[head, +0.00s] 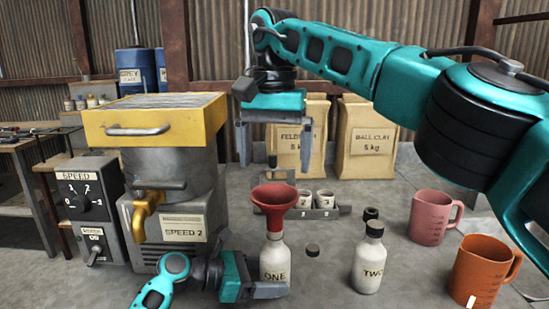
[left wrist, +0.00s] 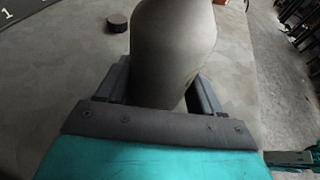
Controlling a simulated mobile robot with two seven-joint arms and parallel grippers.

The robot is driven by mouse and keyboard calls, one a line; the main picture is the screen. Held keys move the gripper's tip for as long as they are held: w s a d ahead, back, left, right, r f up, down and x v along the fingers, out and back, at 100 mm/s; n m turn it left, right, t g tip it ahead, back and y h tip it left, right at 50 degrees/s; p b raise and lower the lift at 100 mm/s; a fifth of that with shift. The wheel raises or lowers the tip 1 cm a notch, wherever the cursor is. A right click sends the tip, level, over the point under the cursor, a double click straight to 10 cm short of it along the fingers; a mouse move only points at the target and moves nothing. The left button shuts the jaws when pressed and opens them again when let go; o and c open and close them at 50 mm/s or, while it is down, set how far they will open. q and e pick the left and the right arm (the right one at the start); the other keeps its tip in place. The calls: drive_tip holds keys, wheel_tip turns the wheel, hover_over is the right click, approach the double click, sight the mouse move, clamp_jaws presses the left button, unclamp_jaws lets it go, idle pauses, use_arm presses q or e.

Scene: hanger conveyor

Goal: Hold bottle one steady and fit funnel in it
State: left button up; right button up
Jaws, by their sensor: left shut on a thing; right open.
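Bottle one (head: 276,259), cream with the label ONE, stands upright on the bench in the head view. The red funnel (head: 274,200) sits upright in its mouth, its spout hidden in the neck. My left gripper (head: 268,289) is shut around the bottle's lower body. The left wrist view shows the bottle (left wrist: 172,50) between the two jaws (left wrist: 160,95). My right gripper (head: 268,155) is open and empty, above and behind the funnel, with its fingers pointing down and apart from it.
Bottle two (head: 369,262) stands to the right, with a dark cap (head: 312,250) lying between the bottles. A pink jug (head: 430,218) and an orange jug (head: 482,270) stand at the right. The yellow-topped machine (head: 155,120) with its tap is at the left. A cup tray (head: 325,212) is behind.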

use_arm(q)
drive_tip(key=o, duration=0.9)
drive_tip(key=shift+a, duration=0.1)
